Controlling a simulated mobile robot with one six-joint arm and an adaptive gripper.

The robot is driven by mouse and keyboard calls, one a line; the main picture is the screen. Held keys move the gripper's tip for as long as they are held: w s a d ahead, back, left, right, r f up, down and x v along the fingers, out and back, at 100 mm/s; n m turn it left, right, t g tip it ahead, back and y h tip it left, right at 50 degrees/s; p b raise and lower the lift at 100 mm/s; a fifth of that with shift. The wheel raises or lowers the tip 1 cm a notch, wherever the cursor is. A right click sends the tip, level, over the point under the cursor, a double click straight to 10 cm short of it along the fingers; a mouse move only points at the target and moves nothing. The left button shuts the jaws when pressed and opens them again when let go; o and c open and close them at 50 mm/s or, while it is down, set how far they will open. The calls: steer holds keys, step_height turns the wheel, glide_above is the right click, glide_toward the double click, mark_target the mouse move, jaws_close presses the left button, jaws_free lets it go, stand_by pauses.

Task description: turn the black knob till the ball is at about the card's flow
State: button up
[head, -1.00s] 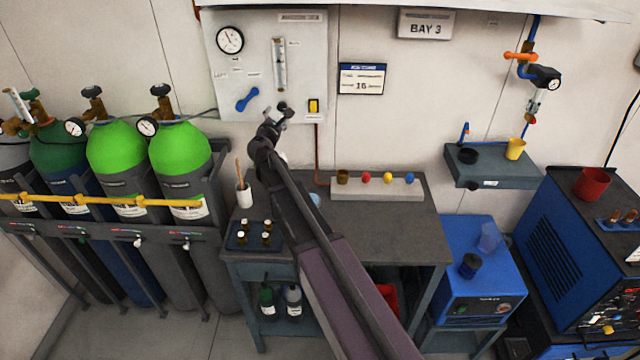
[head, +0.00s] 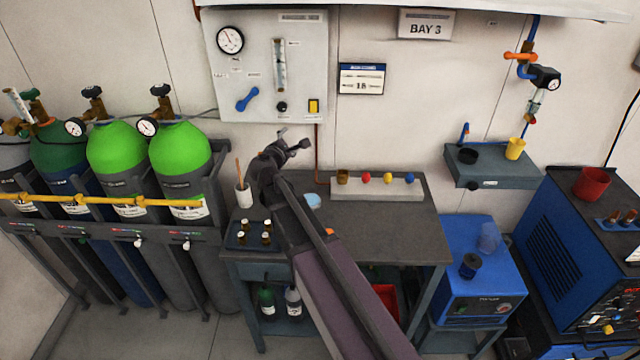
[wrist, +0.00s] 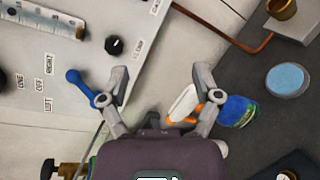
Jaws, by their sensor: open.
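The black knob (head: 282,106) is on the white wall panel (head: 306,68), below the clear flow tube (head: 279,65). The ball inside the tube is too small to make out. The card (head: 361,79) hangs right of the panel; its large number looks like 16 or 18. My gripper (head: 292,141) is open and empty, below the knob and apart from it. In the wrist view the knob (wrist: 114,45) lies beyond the left finger of my gripper (wrist: 160,80), with a white pointer mark. The tube's lower end (wrist: 45,18) shows at upper left.
A blue lever (head: 247,98) and a yellow switch (head: 313,106) flank the knob. A round gauge (head: 230,40) is at the panel's upper left. The bench (head: 390,228) below holds a cup of brushes (head: 243,194) and a rack (head: 378,189). Green-topped cylinders (head: 180,150) stand left.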

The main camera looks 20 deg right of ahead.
steer(key=s+d+f+m+g+y, duration=0.1)
steer(key=s+d+f+m+g, duration=0.5)
steer(key=s+f+m, duration=0.3)
steer(key=shift+s+m+g, duration=0.3)
steer(key=shift+s+g, duration=0.1)
steer(key=shift+s, duration=0.8)
steer(key=s+a+f+m+g+y, duration=0.2)
steer(key=s+f+m+g+y, duration=0.1)
steer(key=s, duration=0.6)
steer(key=s+a+f+m+g+y, duration=0.2)
steer(key=s+f+m+g+y, duration=0.1)
steer(key=s, duration=0.5)
steer(key=shift+s+a+f+m+g+y, duration=0.4)
steer(key=shift+m+y, duration=0.5)
steer(key=shift+m, duration=0.2)
steer(key=shift+w, duration=0.1)
stand_by(1.9)
